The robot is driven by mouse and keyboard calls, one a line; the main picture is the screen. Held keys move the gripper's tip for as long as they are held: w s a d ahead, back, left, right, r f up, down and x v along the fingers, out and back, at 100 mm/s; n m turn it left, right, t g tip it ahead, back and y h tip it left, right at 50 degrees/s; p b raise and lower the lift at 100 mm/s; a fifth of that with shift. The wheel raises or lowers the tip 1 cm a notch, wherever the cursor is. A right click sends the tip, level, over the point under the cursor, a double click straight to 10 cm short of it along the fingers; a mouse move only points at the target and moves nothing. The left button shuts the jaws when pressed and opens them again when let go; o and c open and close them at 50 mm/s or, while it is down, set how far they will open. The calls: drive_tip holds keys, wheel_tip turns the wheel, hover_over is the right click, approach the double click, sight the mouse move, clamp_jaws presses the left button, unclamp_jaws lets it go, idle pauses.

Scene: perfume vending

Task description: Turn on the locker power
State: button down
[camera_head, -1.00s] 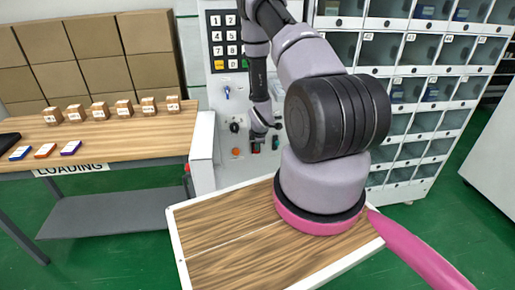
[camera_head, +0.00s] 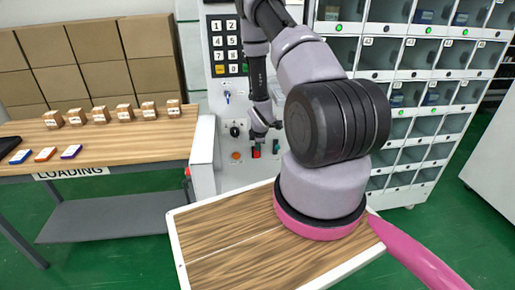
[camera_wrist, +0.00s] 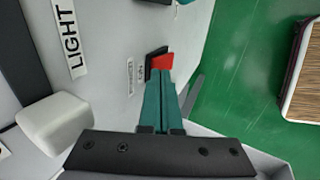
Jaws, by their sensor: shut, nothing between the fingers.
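The white control panel (camera_head: 225,110) stands behind my arm. A red rocker switch in a black frame (camera_wrist: 158,62) is on it, beside small labels too small to read surely. The switch also shows in the head view (camera_head: 256,152). My gripper (camera_wrist: 164,74) is shut and empty, its teal fingertips at the lower edge of the switch; I cannot tell whether they touch it. The gripper also shows small in the head view (camera_head: 263,140). The locker (camera_head: 424,75) behind my arm has green lights lit along its upper rows.
A keypad (camera_head: 228,45), a blue key-like part (camera_head: 227,97), a black knob (camera_head: 235,131) and an orange button (camera_head: 235,156) are on the panel. A table (camera_head: 130,146) with small boxes is at left. A white block-like part (camera_wrist: 55,120) sits left of my fingers.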

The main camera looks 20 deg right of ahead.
drive_tip(key=s+a+r, duration=0.2)
drive_tip(key=s, duration=0.4)
drive_tip(key=s+a+r, duration=0.2)
drive_tip(key=s, duration=0.5)
drive_tip(key=shift+s+r, duration=0.25)
drive_tip(key=shift+s, duration=0.05)
drive_tip(key=w+a+r+m+t, duration=0.15)
drive_tip(key=r+m, duration=0.35)
drive_tip(key=r, duration=1)
drive_tip(key=w+a+r+m, duration=0.3)
drive_tip(key=r+m, duration=0.3)
drive_tip(key=r, duration=0.9)
drive_tip(key=s+a+r+m+y, duration=0.1)
drive_tip(key=s+a+r+m, duration=0.2)
drive_tip(key=s+r, duration=0.6)
drive_tip(key=s+a+r+m+y, duration=0.2)
drive_tip(key=s+a+r+m, duration=0.2)
drive_tip(key=s+r, duration=0.6)
wheel_tip(320, 180, up, 2)
drive_tip(key=shift+s+a+r+m+y, duration=0.1)
drive_tip(key=shift+s+a+m+y, duration=0.15)
drive_tip(key=shift+m, duration=0.25)
